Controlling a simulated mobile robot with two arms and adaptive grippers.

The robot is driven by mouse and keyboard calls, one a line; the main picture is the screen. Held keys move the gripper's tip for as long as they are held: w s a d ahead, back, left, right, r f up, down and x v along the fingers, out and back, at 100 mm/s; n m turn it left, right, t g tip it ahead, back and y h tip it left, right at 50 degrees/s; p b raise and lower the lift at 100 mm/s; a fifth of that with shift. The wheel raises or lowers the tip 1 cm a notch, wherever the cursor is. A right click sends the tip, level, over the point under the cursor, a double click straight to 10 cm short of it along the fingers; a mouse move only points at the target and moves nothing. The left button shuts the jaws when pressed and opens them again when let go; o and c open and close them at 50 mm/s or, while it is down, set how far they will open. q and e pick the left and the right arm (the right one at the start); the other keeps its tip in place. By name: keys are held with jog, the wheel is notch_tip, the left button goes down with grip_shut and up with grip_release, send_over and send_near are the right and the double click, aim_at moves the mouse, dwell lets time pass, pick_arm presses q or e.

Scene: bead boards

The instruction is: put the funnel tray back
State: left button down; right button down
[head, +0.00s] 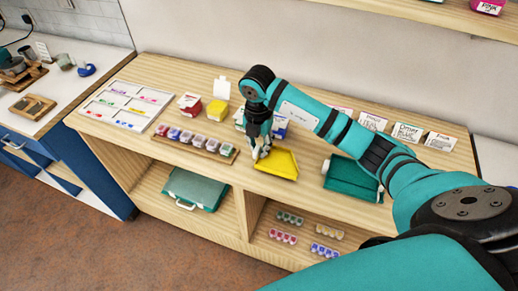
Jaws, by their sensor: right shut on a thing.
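The yellow funnel tray (278,165) is at the front of the wooden bench top, right of the row of bead jars. My right gripper (258,154) points down and is shut on the tray's left edge. The tray looks tilted; I cannot tell whether it rests on the wood or hangs just above it. My left gripper is not in view.
A white sorting board (126,106) lies at the left, with a rack of bead jars (192,141) and small boxes (219,100) between. A teal tray (350,181) and label cards (407,132) are at the right. Below, a teal case (194,190) sits on the shelf.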

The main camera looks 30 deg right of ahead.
notch_tip(320, 180, down, 2)
jog(key=shift+s+f+p, duration=0.1)
jog(key=shift+f+p, duration=0.05)
jog(key=shift+p, duration=0.25)
jog(key=shift+f, duration=0.3)
jog(key=c, duration=1.2)
grip_release()
jog(key=shift+r, duration=0.15)
jog(key=r+b, duration=0.1)
jog(key=r, duration=0.4)
jog(key=r+b, duration=0.1)
jog(key=r, duration=0.5)
jog(key=shift+w+a, duration=0.1)
jog(key=shift+w, duration=0.1)
jog(key=shift+s+r, duration=0.1)
jog(key=shift+r, duration=0.4)
